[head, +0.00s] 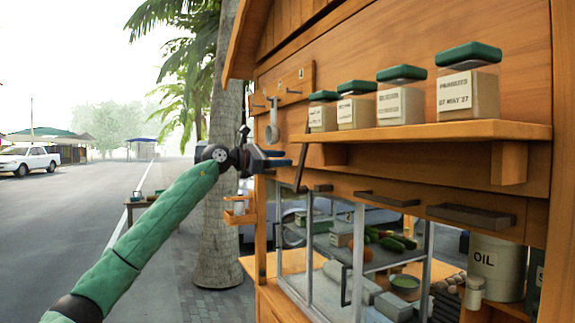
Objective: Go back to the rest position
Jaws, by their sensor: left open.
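My left gripper (288,158) is in the middle of the head view, at the end of my green-sleeved arm that comes in from the lower left. It points right, towards the wooden stall (400,165). Its jaws are open and I see nothing held between them. A thin dark upright bar (301,167) shows just right of the fingertips; I cannot tell whether they touch. My right gripper is not in view.
A wooden shelf (430,132) with several green-lidded containers (468,93) juts out right of the gripper. A ladle (272,125) hangs above it. Below stand a glass case (330,250) and an OIL container (497,265). A palm trunk (220,245) stands behind my arm. The road at left is open.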

